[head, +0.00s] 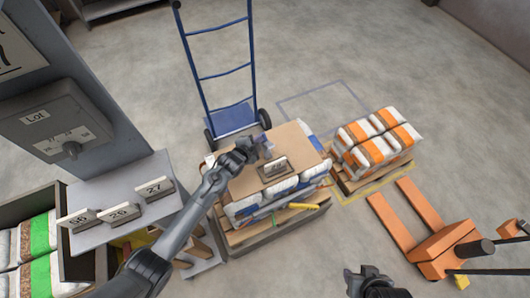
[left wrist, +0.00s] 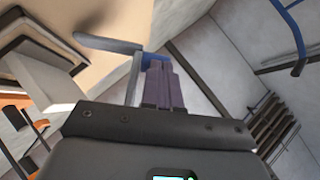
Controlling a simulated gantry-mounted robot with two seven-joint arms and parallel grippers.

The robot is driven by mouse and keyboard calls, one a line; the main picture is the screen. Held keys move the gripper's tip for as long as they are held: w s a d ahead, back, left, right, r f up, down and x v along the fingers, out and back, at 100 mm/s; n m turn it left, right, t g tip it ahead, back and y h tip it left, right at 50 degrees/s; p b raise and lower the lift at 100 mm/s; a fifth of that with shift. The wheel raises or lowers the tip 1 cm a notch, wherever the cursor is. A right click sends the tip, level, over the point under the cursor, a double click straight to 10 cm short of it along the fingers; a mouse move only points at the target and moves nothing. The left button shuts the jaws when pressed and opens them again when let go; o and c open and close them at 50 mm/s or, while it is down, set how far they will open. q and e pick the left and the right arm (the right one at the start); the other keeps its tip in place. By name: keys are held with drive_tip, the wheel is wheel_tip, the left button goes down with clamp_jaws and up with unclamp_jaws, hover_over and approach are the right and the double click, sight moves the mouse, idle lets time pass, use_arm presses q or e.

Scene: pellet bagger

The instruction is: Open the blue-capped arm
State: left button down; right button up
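In the left wrist view a grey bar (left wrist: 105,43) with a post below it shows just beyond my left gripper (left wrist: 160,66). A blue piece (left wrist: 154,57), which looks like the blue cap, sits at the bar's right end, partly behind the fingertips. The purple-grey fingers lie side by side with no gap visible; I cannot tell whether they touch the blue piece. In the head view my left gripper (head: 256,145) is above the stacked bags, by a small pale bluish shape. My right gripper (head: 370,280) is at the bottom edge, apart from everything; its fingers are unclear.
A cardboard-topped stack of bags (head: 290,140) stands on a pallet, bearing a number card (head: 275,168). Behind it is a blue hand truck (head: 222,75). Orange-striped bags (head: 375,145) and an orange pallet jack (head: 435,245) are right. A grey Lot panel (head: 60,120) stands left.

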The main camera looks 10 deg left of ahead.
use_arm(q)
drive_tip(key=shift+w+a+f+n+g+h, duration=0.15)
drive_tip(key=shift+w+a+f+n+g, duration=0.15)
drive_tip(key=shift+w, duration=0.2)
drive_tip(key=shift+w+a+f+n+g+h, duration=0.1)
drive_tip(key=shift+w+a+f+g+h, duration=0.1)
drive_tip(key=shift+w+a+f, duration=0.25)
drive_tip(key=shift+w, duration=0.1)
drive_tip(key=shift+d, duration=0.1)
